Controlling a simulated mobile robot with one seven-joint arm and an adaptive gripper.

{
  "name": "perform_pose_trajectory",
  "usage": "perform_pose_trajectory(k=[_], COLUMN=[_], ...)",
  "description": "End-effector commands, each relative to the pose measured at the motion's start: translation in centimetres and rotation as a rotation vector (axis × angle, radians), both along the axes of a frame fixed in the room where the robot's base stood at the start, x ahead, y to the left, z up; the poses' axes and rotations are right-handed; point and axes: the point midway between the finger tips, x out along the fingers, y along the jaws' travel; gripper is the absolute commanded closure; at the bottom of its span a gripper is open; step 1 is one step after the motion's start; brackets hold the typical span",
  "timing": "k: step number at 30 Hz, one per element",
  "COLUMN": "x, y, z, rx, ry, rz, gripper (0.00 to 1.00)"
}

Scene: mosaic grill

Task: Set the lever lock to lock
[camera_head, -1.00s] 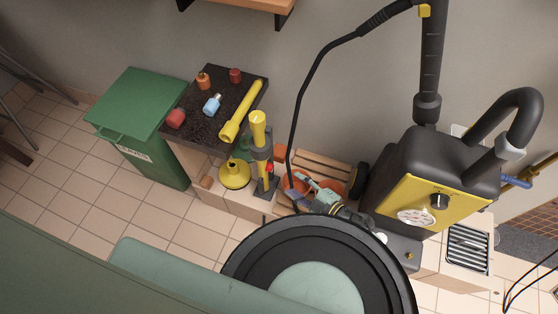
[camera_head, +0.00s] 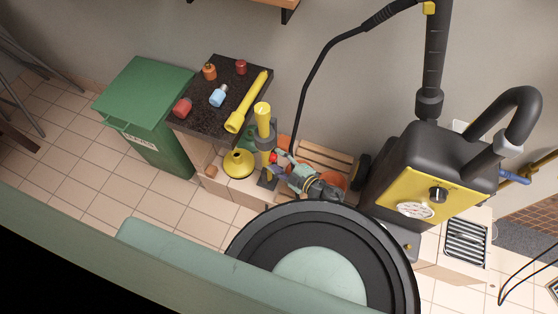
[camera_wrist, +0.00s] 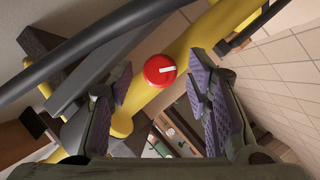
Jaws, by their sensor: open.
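The lever lock shows as a red round knob (camera_wrist: 160,70) with a white mark, set on a yellow tube in the wrist view. In the head view the red knob (camera_head: 273,158) is small, on the side of the yellow and grey upright device (camera_head: 264,135). My gripper (camera_wrist: 167,92) is open, its purple-padded fingers to the left and right of the knob, apart from it. In the head view my gripper (camera_head: 284,160) is close beside the device's right side. Which setting the mark points to, I cannot tell.
A dark-topped counter (camera_head: 205,120) with jars and a yellow tube stands left of the device. A yellow round vessel (camera_head: 238,165) sits lower left. A wooden crate (camera_head: 325,160) and a large yellow-black machine (camera_head: 425,180) are to the right. A black hose (camera_head: 305,85) hangs behind.

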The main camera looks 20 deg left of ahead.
Motion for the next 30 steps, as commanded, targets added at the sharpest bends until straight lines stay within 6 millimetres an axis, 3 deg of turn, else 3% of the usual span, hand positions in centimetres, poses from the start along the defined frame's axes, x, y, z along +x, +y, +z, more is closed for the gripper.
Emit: perform_pose_trajectory(k=[20, 30], x=[0.00, 0.02], y=[-0.05, -0.07], z=[0.04, -0.30], rx=[0.000, 0.001], ry=[0.000, -0.039], rz=[0.000, -0.002], gripper=[0.99, 1.00])
